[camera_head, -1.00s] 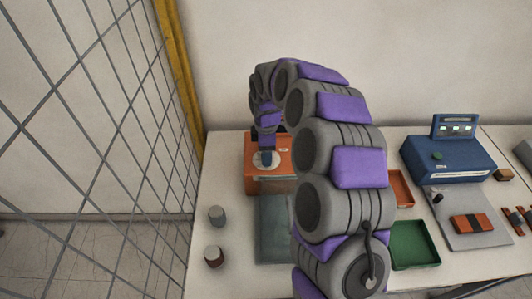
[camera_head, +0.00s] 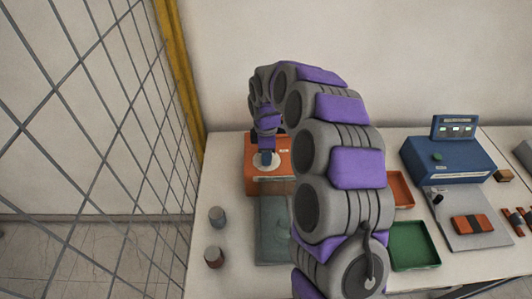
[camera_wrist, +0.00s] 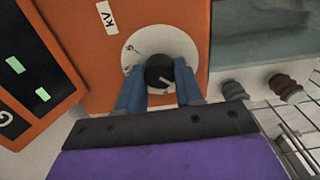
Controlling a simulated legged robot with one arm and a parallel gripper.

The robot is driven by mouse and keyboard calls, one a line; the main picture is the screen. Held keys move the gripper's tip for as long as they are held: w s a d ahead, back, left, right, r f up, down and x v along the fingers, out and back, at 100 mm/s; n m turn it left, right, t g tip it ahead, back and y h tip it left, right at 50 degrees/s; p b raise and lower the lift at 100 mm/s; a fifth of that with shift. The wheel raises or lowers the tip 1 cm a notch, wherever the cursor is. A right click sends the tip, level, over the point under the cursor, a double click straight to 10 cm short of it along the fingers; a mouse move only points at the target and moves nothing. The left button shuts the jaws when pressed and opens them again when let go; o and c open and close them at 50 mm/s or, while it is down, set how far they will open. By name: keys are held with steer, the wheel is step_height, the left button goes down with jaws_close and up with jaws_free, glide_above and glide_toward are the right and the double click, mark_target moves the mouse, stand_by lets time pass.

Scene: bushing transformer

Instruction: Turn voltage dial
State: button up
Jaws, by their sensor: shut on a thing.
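The voltage dial is a black knob (camera_wrist: 160,71) on a round white scale plate (camera_wrist: 150,45), beside a "KV" label on an orange box (camera_wrist: 75,35). In the head view the orange box (camera_head: 258,184) stands at the back left of the table, with the white plate (camera_head: 262,167) on its top. My gripper (camera_wrist: 160,88) has its two blue fingers on either side of the knob, shut on it. In the head view my gripper (camera_head: 266,158) points down at the plate and hides the knob.
A grey-green glassy panel (camera_head: 272,230) lies in front of the orange box. Two small cylinders stand to its left (camera_head: 217,216). A green tray (camera_head: 414,246), an orange tray (camera_head: 400,190) and a blue device (camera_head: 445,160) are right. A wire fence (camera_head: 90,110) runs along the left.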

steer(key=shift+r, duration=0.1)
steer(key=m+p, duration=0.1)
steer(key=m, duration=0.2)
steer(key=shift+d+p, duration=0.1)
steer(key=shift+p, duration=0.25)
steer(key=m+p, duration=0.1)
steer(key=m, duration=0.3)
steer(key=shift+w+m+p, duration=0.1)
steer(key=shift+m+p, duration=0.2)
steer(key=shift+p, duration=0.05)
steer(key=m+p, duration=0.1)
steer(key=m, duration=0.3)
steer(key=shift+m, duration=0.3)
steer(key=m+p, duration=0.1)
steer(key=m, duration=0.2)
steer(key=shift+m, duration=0.3)
steer(key=m+p, duration=0.1)
steer(key=m, duration=0.4)
steer(key=m+p, duration=0.1)
steer(key=m, duration=0.4)
steer(key=shift+m, duration=0.4)
